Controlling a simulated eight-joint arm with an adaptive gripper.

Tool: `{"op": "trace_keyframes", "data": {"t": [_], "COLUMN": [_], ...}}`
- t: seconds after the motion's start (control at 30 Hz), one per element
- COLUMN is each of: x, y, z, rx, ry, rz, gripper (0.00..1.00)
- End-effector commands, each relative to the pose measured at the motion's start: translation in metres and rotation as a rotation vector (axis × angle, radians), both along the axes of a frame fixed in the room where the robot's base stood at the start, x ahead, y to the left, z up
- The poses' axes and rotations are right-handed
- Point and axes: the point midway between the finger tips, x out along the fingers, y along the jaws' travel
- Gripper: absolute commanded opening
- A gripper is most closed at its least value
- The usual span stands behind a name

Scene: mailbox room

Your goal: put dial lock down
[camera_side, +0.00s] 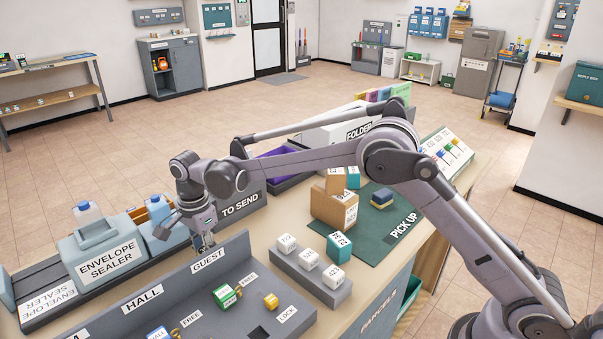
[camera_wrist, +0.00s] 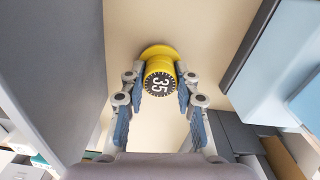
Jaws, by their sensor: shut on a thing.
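In the side view my gripper (camera_side: 204,246) points down behind the grey GUEST panel (camera_side: 222,266). The panel hides the lock there. A beige surface shows behind the lock in the wrist view; I cannot tell whether the lock touches it.
The envelope sealer (camera_side: 108,262) and the TO SEND box (camera_side: 240,206) stand close behind my gripper. A green block (camera_side: 226,296) and a small gold lock (camera_side: 271,300) are on the grey board. White numbered blocks (camera_side: 308,260) stand to the right.

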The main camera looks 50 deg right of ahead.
Motion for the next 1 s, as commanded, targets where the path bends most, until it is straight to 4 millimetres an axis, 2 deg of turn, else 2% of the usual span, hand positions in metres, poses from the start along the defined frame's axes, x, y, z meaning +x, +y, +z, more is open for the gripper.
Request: {"op": "trace_keyframes", "data": {"t": [0.1,0.5,0.53,0.6,0.87,1.0], "x": [0.0,0.0,0.0,0.0,0.0,0.0], "y": [-0.0003,-0.0005,-0.0005,-0.0005,-0.0005,-0.0005], "z": [-0.0091,-0.0132,-0.0128,-0.0127,-0.0124,-0.0061], "rx": [0.0,0.0,0.0,0.0,0.0,0.0], "ry": [0.0,0.0,0.0,0.0,0.0,0.0], "rz": [0.0,0.0,0.0,0.0,0.0,0.0], "gripper": [0.0,0.0,0.39,0.54,0.54,0.54]}}
